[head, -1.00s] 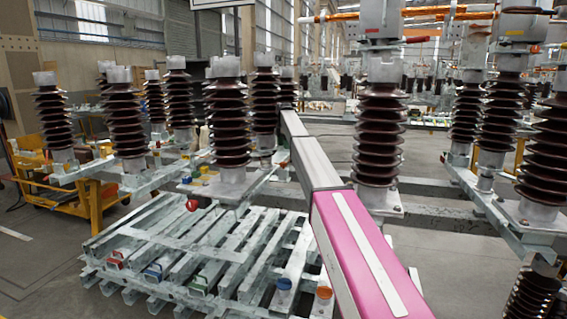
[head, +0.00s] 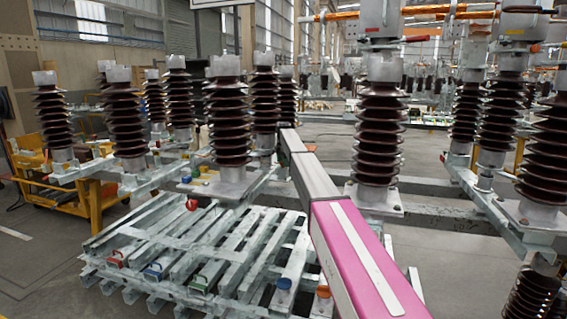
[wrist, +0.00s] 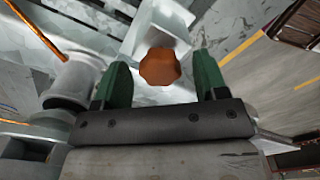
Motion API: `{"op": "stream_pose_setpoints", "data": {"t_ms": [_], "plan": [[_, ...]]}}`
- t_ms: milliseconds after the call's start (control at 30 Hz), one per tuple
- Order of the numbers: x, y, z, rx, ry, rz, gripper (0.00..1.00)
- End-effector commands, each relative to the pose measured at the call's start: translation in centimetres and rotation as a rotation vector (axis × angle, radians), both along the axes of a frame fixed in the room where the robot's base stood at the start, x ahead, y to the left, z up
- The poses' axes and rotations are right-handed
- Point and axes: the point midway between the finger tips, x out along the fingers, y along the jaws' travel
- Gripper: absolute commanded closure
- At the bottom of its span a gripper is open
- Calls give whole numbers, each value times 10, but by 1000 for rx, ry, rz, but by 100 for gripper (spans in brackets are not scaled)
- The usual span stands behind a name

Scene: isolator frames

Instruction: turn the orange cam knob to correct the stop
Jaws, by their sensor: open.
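In the wrist view an orange knob (wrist: 160,67) with a faceted outline shows at the centre, in front of a pale metal bracket. My gripper (wrist: 162,78) has two green fingers, one on each side of the knob. The fingers are open, with a visible gap on both sides; I cannot tell their depth relative to the knob. In the head view my gripper is hidden behind my pink and grey arm. An orange knob (head: 323,292) shows low beside my arm, near a blue knob (head: 284,284); I cannot tell whether it is the same orange knob.
Several dark ribbed insulators (head: 229,125) stand on steel beams around my arm. Stacked grey steel bars (head: 180,250) lie at the lower left, with red, blue and green handles. A yellow cart (head: 60,180) stands at left. In the wrist view a grey cylinder (wrist: 73,82) is left of the fingers.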

Motion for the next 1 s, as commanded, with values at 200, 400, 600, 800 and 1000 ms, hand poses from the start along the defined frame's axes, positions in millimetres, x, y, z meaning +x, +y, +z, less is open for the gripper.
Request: {"op": "stream_pose_setpoints", "data": {"t_ms": [200,400,600,800,1000], "plan": [[0,0,-1,0,0,0,34],[0,0,-1,0,0,0,83],[0,0,-1,0,0,-7,83],[0,0,0,0,0,-64,83],[0,0,-1,0,0,-193,83]]}}
